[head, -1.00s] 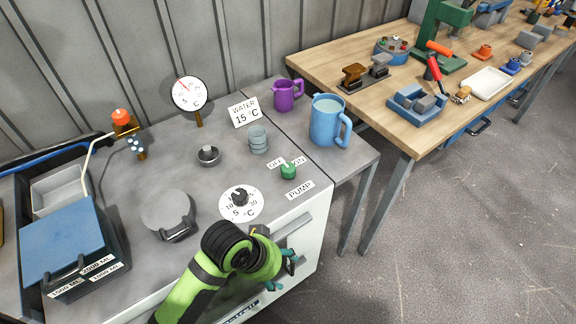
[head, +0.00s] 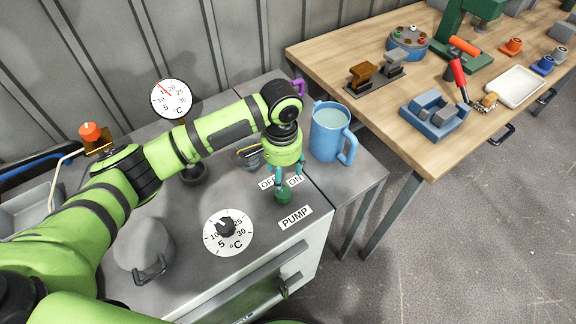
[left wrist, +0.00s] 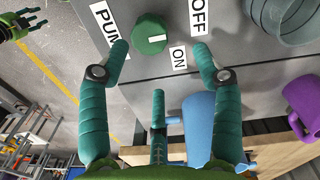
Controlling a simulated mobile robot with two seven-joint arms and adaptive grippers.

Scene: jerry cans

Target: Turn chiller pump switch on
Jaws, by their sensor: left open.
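The green pump knob (head: 283,195) sits on the grey chiller top, by the OFF label, the ON label (head: 296,180) and the PUMP label (head: 295,217). My left gripper (head: 286,182) is open, pointing down right over the knob. In the left wrist view, the teal fingertips of the left gripper (left wrist: 160,50) are spread around the knob (left wrist: 150,34), with no clear contact. The knob's white mark faces the OFF/ON side; I cannot tell which label it points at. My right gripper (left wrist: 30,20) shows small at the upper left of the left wrist view, its opening unclear.
A dial knob (head: 227,228) lies to the front left of the pump knob. The purple pitcher (head: 298,86) is mostly hidden. A wooden workbench (head: 410,150) is at right.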

